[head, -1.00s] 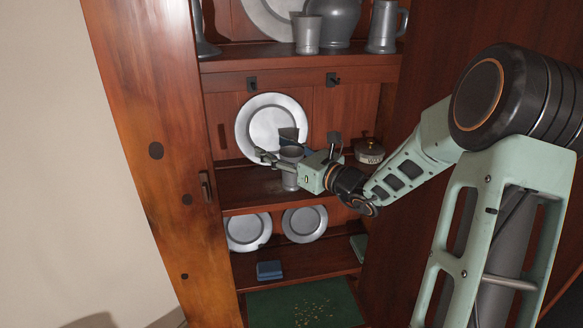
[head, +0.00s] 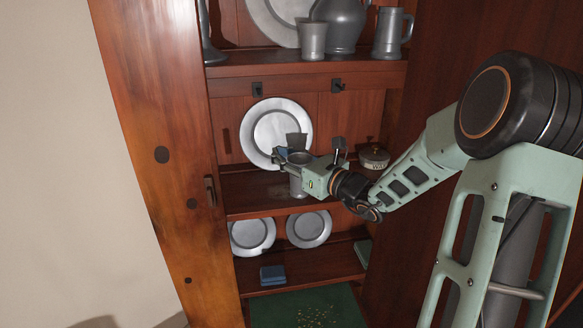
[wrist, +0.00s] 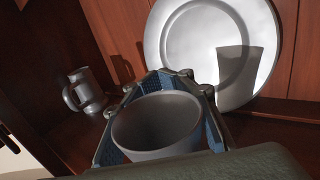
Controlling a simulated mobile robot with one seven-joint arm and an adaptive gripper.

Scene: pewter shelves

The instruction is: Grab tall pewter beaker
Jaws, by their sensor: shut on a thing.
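The tall pewter beaker (head: 297,185) stands upright on the middle shelf in front of a large pewter plate. In the wrist view I look down into the open mouth of the beaker (wrist: 158,122). My gripper (head: 294,158) is shut on the beaker, with its blue-padded fingers on both sides just below the rim. The gripper hides part of the beaker's upper body in the head view. I cannot tell whether the base touches the shelf.
The large plate (head: 268,118) leans right behind the beaker. A lidded pot (head: 374,158) stands to the right on the shelf. A pewter mug (wrist: 84,92) shows at left in the wrist view. Shelves above and below and an open wooden door (head: 150,130) frame the space.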

